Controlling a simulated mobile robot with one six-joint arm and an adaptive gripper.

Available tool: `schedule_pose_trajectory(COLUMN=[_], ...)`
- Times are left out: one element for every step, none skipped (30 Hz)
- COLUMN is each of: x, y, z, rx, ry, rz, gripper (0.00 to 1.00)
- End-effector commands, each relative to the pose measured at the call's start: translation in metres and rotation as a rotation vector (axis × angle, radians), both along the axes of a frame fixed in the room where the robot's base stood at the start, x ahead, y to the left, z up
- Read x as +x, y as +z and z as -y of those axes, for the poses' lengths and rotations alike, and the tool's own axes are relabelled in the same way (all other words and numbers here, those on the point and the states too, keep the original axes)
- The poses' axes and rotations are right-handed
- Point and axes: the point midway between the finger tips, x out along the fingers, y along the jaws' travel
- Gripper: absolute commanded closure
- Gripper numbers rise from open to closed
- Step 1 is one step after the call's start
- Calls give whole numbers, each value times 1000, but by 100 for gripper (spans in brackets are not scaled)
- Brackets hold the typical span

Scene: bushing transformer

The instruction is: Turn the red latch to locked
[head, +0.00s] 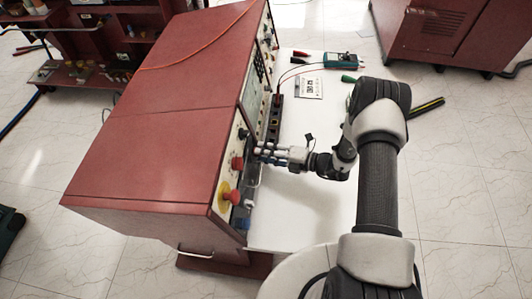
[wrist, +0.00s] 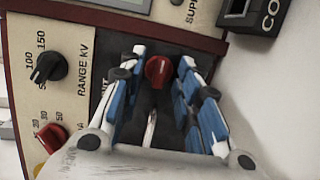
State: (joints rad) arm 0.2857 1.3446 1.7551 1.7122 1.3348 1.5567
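The red latch (wrist: 158,72) is a small red knob on a dark strip of the panel in the wrist view. My gripper (wrist: 162,62) is open, with one blue-padded finger on each side of the latch. Gaps show between the latch and both fingers; I cannot tell how deep the fingertips reach. A pale metal piece (wrist: 150,128) shows below the latch, between the fingers. In the head view my gripper (head: 264,153) is at the front panel of the red cabinet (head: 160,125); I cannot make out the latch there.
A black RANGE KV dial (wrist: 50,67) and another red knob (wrist: 52,137) lie left of my gripper. A red and yellow button (head: 229,196) sits lower on the panel. A teal meter (head: 341,60) with leads lies on the white tabletop (head: 305,215), which has clear room.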

Motion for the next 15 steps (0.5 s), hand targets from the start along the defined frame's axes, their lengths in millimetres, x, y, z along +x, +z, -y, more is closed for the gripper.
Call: schedule_pose_trajectory(x=[0, 0, 0, 0, 0, 0, 0, 0, 0, 0, 0, 0, 0, 0, 0], y=[0, 0, 0, 0, 0, 0, 0, 0, 0, 0, 0, 0, 0, 0, 0], z=[-1, -1, 0, 0, 0, 0, 0, 0, 0, 0, 0, 0, 0, 0, 0], rx=[0, 0, 0, 0, 0, 0, 0, 0, 0, 0, 0, 0, 0, 0, 0], ry=[0, 0, 0, 0, 0, 0, 0, 0, 0, 0, 1, 1, 1, 1, 1], rz=[0, 0, 0, 0, 0, 0, 0, 0, 0, 0, 0, 0, 0, 0, 0], gripper=[69, 69, 69, 69, 69, 69, 70, 72, 75, 77, 79, 82, 84, 86, 88])
